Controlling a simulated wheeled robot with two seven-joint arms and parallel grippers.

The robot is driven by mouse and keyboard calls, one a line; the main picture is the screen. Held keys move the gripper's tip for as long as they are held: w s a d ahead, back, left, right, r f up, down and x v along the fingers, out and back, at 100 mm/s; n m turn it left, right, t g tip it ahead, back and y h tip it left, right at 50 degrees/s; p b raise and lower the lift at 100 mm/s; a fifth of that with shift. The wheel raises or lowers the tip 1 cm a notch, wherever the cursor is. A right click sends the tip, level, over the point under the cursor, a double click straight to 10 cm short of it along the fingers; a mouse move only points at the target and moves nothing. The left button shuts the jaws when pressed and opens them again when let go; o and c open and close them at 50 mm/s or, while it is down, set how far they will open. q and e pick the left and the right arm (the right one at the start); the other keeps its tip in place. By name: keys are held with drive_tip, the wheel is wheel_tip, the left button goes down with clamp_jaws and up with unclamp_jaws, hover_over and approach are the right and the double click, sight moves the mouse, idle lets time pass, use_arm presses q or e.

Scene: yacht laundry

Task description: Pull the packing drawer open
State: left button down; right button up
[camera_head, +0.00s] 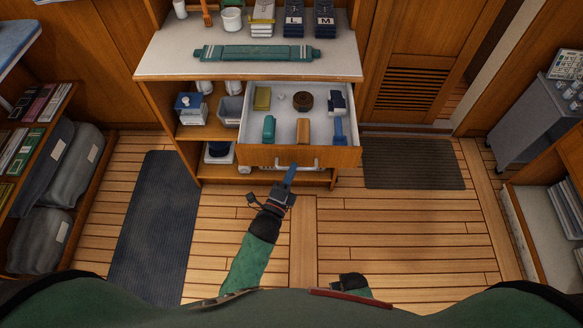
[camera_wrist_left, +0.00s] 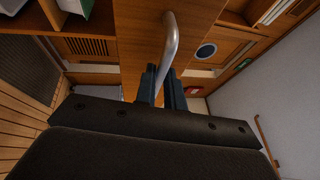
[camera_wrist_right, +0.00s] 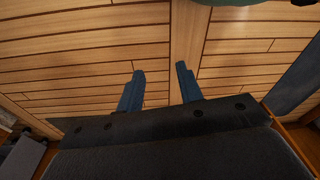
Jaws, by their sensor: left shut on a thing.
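The packing drawer (camera_head: 345,157) is a wooden-fronted drawer with a pale inside, pulled out from under the white counter in the head view. Small items lie in it, among them a green block, a tan block, a brown round thing and a blue thing. Its metal bar handle (camera_head: 307,165) is on the front. My left gripper (camera_head: 290,176) is shut on the left part of the handle; in the left wrist view the blue fingers close around the metal bar (camera_wrist_left: 170,42). My right gripper (camera_wrist_right: 158,82) is open and empty above the floor, close to my body.
The white counter (camera_head: 170,58) above holds a long green case (camera_head: 257,54), a mug and small boxes. Open shelves stand left of the drawer. Dark mats (camera_head: 413,164) lie on the plank floor at both sides. The floor between the drawer and my body is clear.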

drive_tip(key=shift+w, duration=0.1)
use_arm(q)
drive_tip(key=c, duration=1.5)
unclamp_jaws()
